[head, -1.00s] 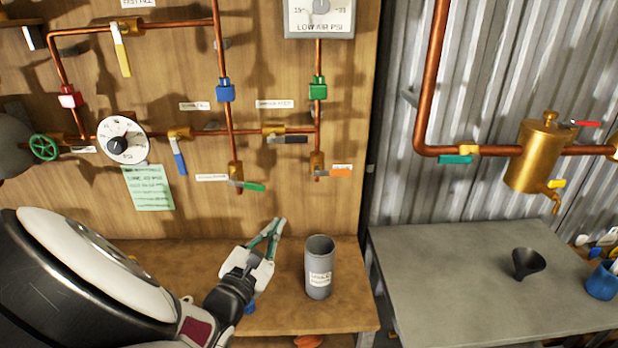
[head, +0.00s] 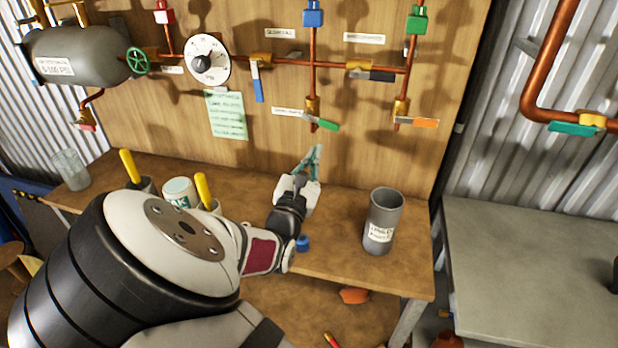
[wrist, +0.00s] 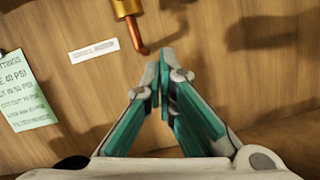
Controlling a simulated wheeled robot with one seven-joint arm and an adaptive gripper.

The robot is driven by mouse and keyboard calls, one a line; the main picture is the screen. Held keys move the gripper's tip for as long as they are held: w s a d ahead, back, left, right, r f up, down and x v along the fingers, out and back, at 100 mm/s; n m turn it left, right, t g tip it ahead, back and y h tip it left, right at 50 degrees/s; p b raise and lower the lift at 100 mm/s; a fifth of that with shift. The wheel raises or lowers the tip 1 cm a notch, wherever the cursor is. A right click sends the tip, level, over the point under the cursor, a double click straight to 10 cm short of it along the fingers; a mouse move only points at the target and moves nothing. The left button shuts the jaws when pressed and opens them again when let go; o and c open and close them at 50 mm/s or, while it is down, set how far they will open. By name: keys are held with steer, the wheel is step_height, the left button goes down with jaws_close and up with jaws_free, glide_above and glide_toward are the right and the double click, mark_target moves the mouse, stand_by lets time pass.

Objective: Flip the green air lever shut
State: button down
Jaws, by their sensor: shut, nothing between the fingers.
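The small green lever (head: 327,125) sticks out to the right and slightly down from a brass valve (head: 312,106) at the bottom of a vertical copper pipe on the wooden wall. A longer teal-green lever (head: 573,128) lies nearly level on another pipe at the far right. My gripper (head: 315,150) is shut and empty. In the head view its tips appear just below the small green lever; I see no clear contact. In the wrist view the gripper tips (wrist: 160,62) are just below a brass valve (wrist: 126,8) and its copper outlet. No green lever shows there.
An orange lever (head: 424,123) and a black lever (head: 376,75) are to the right, a blue lever (head: 258,85) to the left. A grey cup (head: 383,222) stands on the wooden bench (head: 345,255) right of my gripper. A gauge (head: 209,60) is on the wall.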

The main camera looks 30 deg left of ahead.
mark_target(323, 120)
steer(key=r, duration=0.2)
steer(key=d+r+p, duration=0.1)
steer(key=shift+r, duration=0.4)
steer(key=shift+d+p, duration=0.1)
steer(key=shift+p, duration=0.2)
steer(key=n+p, duration=0.1)
steer(key=n, duration=0.1)
steer(key=d+r+n+y+p, duration=0.1)
steer(key=n+p, duration=0.1)
steer(key=shift+w+d+r, duration=0.1)
